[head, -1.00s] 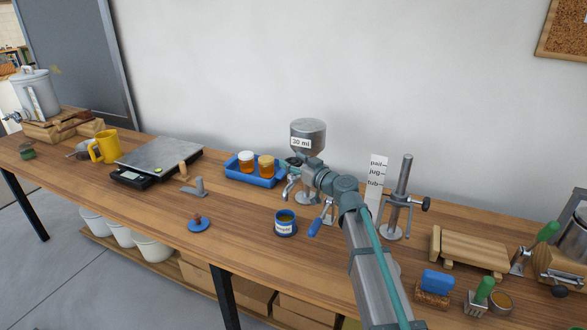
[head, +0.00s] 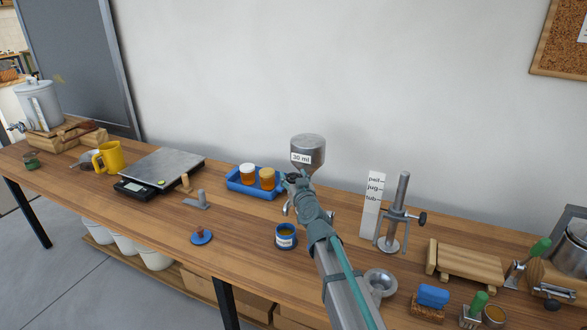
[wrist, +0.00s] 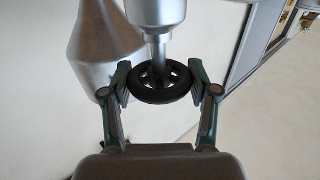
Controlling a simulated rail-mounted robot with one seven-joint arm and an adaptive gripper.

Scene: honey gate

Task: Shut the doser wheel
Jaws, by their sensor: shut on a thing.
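The doser (head: 307,152) is a grey metal hopper labelled "30 ml" standing at the back of the bench. Its hopper cone also shows in the wrist view (wrist: 103,42). The doser wheel (wrist: 161,95) is a black ring with spokes on a grey stem in the wrist view. My gripper (wrist: 160,82) has one finger on each side of the wheel, pressed to its rim.
A blue tray (head: 240,184) with two jars is left of the doser. A post stand (head: 396,220) and a white marked card (head: 372,205) are to its right. A blue-based knob (head: 201,238) stands at the front. Bare bench lies left of the cup.

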